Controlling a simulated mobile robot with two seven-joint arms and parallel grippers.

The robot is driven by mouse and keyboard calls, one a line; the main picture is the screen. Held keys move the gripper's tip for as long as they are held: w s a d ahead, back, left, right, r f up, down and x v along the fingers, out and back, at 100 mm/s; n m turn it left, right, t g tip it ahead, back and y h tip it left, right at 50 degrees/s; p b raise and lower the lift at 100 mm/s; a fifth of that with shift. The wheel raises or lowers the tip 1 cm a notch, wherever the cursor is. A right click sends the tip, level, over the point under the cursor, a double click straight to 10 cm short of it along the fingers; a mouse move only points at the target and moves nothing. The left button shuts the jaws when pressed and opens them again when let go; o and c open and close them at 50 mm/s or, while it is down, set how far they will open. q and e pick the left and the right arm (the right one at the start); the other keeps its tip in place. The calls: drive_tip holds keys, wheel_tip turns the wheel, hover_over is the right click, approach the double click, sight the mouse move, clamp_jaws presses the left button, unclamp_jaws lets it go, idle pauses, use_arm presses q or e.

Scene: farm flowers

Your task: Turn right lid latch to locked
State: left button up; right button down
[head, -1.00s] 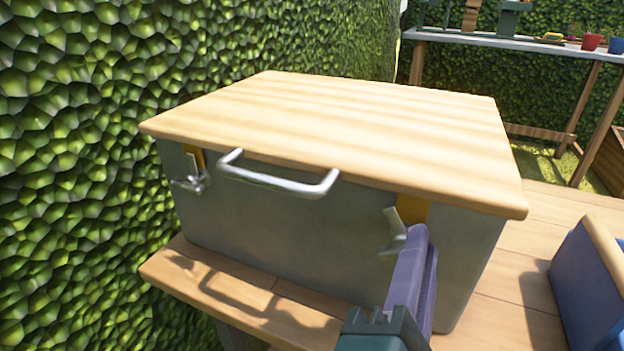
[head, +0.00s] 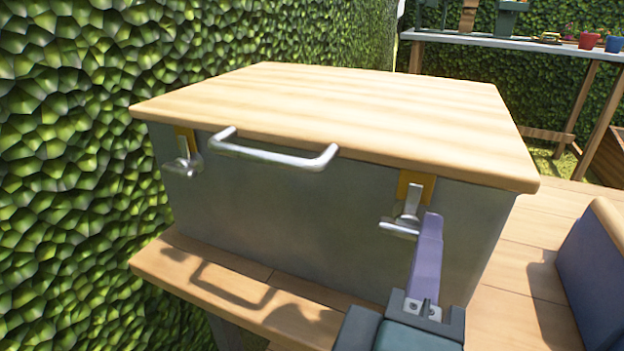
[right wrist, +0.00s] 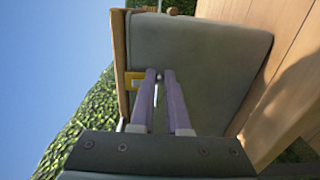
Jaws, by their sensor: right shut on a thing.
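The right lid latch (head: 401,226) is a silver lever on the front of a grey box (head: 290,200), just under an orange-yellow plate (head: 403,187). Its upper arm stands nearly upright and its handle sticks out to the left. My right gripper (head: 431,217), with purple fingers, is at the latch's right side. In the right wrist view its fingers (right wrist: 160,74) are nearly together, with a small piece of the latch (right wrist: 158,84) between them. The wooden lid (head: 335,120) lies flat on the box. My left gripper is out of view.
A silver lid handle (head: 275,155) juts from the front of the box. The left latch (head: 184,163) is beyond it. The box stands on wooden planks (head: 240,290). A hedge (head: 60,150) borders the left; a blue container (head: 595,265) stands at right.

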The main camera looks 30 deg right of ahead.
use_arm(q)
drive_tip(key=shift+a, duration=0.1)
use_arm(e)
drive_tip(key=shift+f, duration=0.15)
drive_tip(key=c, duration=0.9)
unclamp_jaws()
drive_tip(key=shift+w, duration=0.1)
